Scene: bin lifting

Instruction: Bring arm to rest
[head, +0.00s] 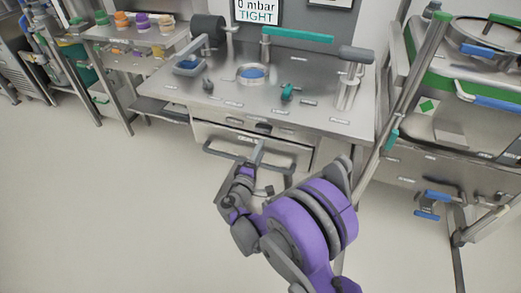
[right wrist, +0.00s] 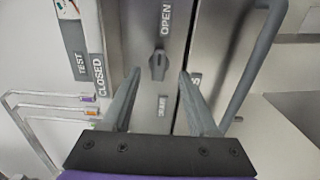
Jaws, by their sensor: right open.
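My right arm, purple and grey, comes in from the bottom right of the head view. Its gripper (head: 257,154) is in front of the drawer fronts below the steel bench top, seen small and partly hidden by the wrist. In the right wrist view the two grey fingers of this gripper (right wrist: 160,82) are apart with nothing between them. Beyond them is a steel panel with a small dark knob (right wrist: 158,65) and labels OPEN and CLOSED. My left gripper is in neither view.
The steel bench (head: 225,105) carries a blue-centred round port, a teal lever and posts. A drawer front (head: 222,142) with a bar handle lies below. A green-trimmed steel unit (head: 440,130) stands right. A rack with coloured containers (head: 130,30) stands back left. Pale floor (head: 100,210) at left is clear.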

